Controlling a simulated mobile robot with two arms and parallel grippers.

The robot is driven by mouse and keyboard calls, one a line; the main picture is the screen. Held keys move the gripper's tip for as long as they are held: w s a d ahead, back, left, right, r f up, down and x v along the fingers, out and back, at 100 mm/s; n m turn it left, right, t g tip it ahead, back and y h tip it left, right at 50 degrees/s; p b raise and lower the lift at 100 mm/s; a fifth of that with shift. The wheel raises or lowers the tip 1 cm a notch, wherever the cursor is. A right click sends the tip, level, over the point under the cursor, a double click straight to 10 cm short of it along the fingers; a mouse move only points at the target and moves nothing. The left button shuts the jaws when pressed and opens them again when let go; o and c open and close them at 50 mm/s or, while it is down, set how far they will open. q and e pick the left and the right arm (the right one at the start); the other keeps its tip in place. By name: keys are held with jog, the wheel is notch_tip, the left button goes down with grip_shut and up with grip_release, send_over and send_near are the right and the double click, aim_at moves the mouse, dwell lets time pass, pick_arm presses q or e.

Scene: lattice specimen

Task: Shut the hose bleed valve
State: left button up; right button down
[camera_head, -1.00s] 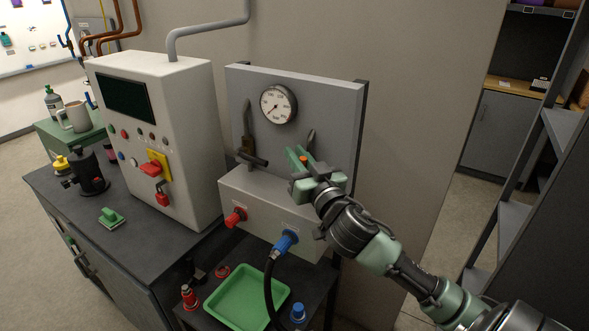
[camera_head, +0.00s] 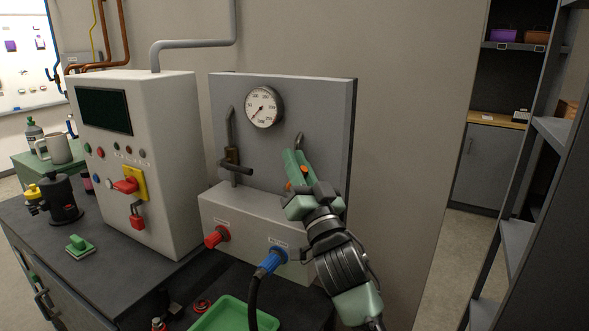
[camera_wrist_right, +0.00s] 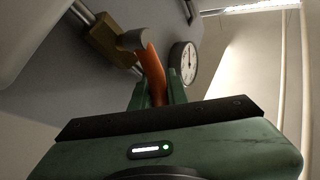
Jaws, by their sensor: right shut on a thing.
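The valve on the right of the grey panel (camera_head: 330,100) has an orange handle (camera_wrist_right: 153,72) and a brass-coloured body (camera_wrist_right: 110,40) on a pipe. My right gripper (camera_head: 294,162) is at this valve and hides most of it in the head view. In the right wrist view, the green fingers (camera_wrist_right: 156,92) are shut on the orange handle, one on each side. A second valve (camera_head: 234,160) with a dark handle is on the left of the panel. A black hose (camera_head: 252,296) with a blue coupling (camera_head: 272,261) leaves the box below. My left gripper is out of view.
A pressure gauge (camera_head: 264,107) is at the panel's top; it also shows in the wrist view (camera_wrist_right: 185,63). A red knob (camera_head: 216,237) is on the box front. A white control cabinet (camera_head: 165,150) stands left. A green tray (camera_head: 240,314) lies below. Shelving (camera_head: 505,220) is at right.

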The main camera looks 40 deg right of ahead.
jog(key=shift+r, duration=0.2)
jog(key=c, duration=1.7)
grip_release()
jog(key=o, duration=0.3)
jog(key=shift+w+f, duration=0.1)
jog(key=b+v, duration=0.2)
jog(key=v, duration=0.4)
jog(key=shift+s+f, duration=0.3)
jog(key=shift+s+a+f+b, duration=0.2)
jog(key=shift+s+b, duration=0.1)
jog(key=shift+s, duration=0.2)
jog(key=shift+c, duration=0.3)
